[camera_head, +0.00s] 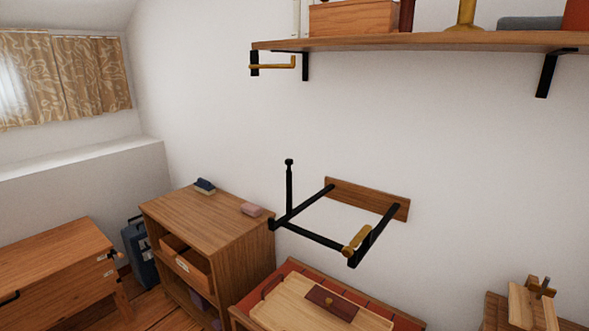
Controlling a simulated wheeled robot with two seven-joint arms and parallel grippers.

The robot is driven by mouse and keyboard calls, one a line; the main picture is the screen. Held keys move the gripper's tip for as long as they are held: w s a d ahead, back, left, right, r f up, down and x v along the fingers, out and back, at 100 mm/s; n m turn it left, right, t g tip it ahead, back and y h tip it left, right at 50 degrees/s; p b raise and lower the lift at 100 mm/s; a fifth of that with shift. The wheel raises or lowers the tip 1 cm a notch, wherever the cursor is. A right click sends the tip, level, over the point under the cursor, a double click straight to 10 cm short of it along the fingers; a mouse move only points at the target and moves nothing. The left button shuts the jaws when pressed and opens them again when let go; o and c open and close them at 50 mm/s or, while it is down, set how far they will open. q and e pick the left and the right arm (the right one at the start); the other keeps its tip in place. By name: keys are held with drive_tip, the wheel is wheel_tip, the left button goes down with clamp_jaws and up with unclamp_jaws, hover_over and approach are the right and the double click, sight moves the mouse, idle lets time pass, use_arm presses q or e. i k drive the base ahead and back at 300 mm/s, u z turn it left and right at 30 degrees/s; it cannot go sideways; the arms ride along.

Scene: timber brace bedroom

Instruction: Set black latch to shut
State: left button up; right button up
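A black metal frame (312,236) juts out from a wooden board (368,197) on the white wall. A thin black post (289,188) with a knobbed top stands upright at its left side. A brass-coloured handle (357,238) sits at its front right corner. I cannot tell for sure which part is the black latch, or whether it is shut. A brass bar (275,66) also sits at a black bracket under the wall shelf. Neither of my grippers is in view.
The wall shelf (420,43) overhangs at the top. Below the frame are a wooden cabinet (190,217) and a red-topped table with a pale board (290,310). A wooden chest (45,260) stands at left. The space around the frame looks clear.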

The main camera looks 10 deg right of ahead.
sight(288, 162)
drive_tip(key=k, duration=1.05)
drive_tip(key=u, duration=0.35)
drive_tip(key=i, duration=0.65)
drive_tip(key=z, duration=0.35)
